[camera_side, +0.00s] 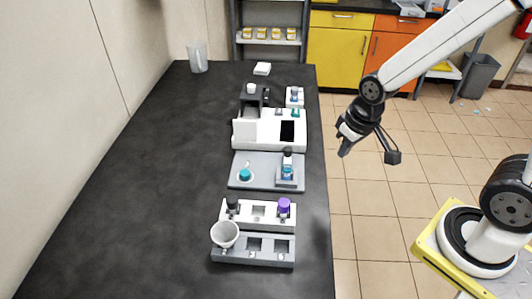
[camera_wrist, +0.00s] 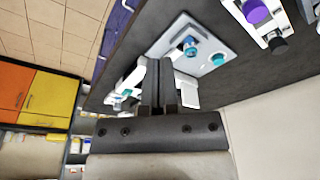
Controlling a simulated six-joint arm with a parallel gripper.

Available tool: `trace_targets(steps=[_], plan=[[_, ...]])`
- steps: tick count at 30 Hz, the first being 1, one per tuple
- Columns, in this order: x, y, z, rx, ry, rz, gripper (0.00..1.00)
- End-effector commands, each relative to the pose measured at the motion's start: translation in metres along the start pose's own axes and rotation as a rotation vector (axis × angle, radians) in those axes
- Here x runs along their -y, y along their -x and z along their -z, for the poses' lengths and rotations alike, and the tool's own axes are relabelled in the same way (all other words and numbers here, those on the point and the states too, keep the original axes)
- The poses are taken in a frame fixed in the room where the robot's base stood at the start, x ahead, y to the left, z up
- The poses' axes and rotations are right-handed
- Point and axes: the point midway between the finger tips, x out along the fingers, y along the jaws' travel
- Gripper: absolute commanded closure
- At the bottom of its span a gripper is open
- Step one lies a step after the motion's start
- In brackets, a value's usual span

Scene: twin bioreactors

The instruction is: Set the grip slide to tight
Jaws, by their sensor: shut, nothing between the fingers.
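My gripper (camera_side: 345,148) is shut and empty, in the air to the right of the black bench, over the floor side. In the wrist view its dark fingers (camera_wrist: 159,82) are together, in front of part of the white device. I cannot make out a grip slide or its setting in either view. The white device (camera_side: 262,139) with a dark screen stands on the bench. In front of it a grey plate (camera_side: 262,184) carries a small blue-and-white unit (camera_side: 287,170) and a teal-topped part (camera_side: 245,175). The plate also shows in the wrist view (camera_wrist: 218,62).
A clear beaker (camera_side: 197,57) stands far left. The bench's left side is clear.

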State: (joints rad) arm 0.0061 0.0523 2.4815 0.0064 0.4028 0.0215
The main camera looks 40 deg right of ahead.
Motion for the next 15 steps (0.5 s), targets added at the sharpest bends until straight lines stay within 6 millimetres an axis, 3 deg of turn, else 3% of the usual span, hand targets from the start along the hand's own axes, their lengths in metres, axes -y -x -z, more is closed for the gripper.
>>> trace_targets(steps=[15], plan=[[-0.006,-0.013,0.083,0.126,-0.154,0.003,1.00]])
